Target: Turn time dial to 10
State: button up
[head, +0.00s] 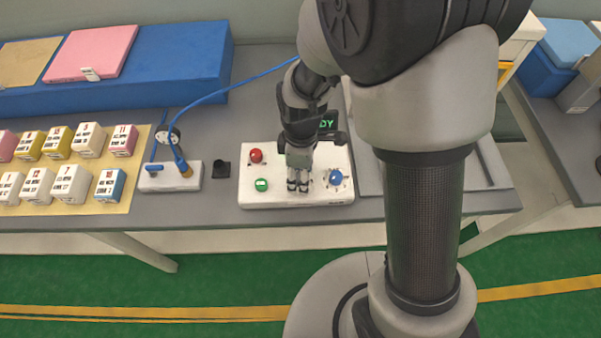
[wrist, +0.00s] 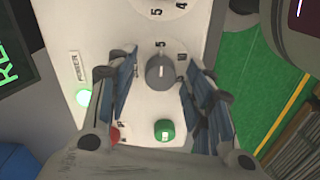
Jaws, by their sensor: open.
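A white control panel (head: 290,200) lies on the grey table. A blue dial (head: 335,178) sits on its right side. In the wrist view a grey dial (wrist: 160,71) with a white pointer line stands on a round white scale. My gripper (head: 298,186) points down over the panel between the green button and the blue dial. In the wrist view its fingers (wrist: 163,82) are open, one on each side of the grey dial, with gaps visible. My gripper hides the grey dial in the head view. Part of a second numbered scale (wrist: 165,8) shows at the top edge. I cannot read which dial is time.
A red button (head: 256,156) and a green button (head: 261,185) are on the panel's left. A green lamp (wrist: 84,97) glows by the POWER label. A white valve block (head: 170,177) with a blue hose and several labelled cubes stand farther left.

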jog(key=shift+c, duration=0.4)
jog(key=c, duration=1)
jog(key=shift+o, duration=0.2)
jog(key=shift+m, duration=0.3)
jog(key=shift+c, duration=0.2)
jog(key=m+p, duration=0.1)
jog(key=m, duration=0.4)
jog(key=m+p, duration=0.1)
jog(key=m, duration=0.5)
jog(key=shift+p, duration=0.3)
jog(key=o, duration=1.1)
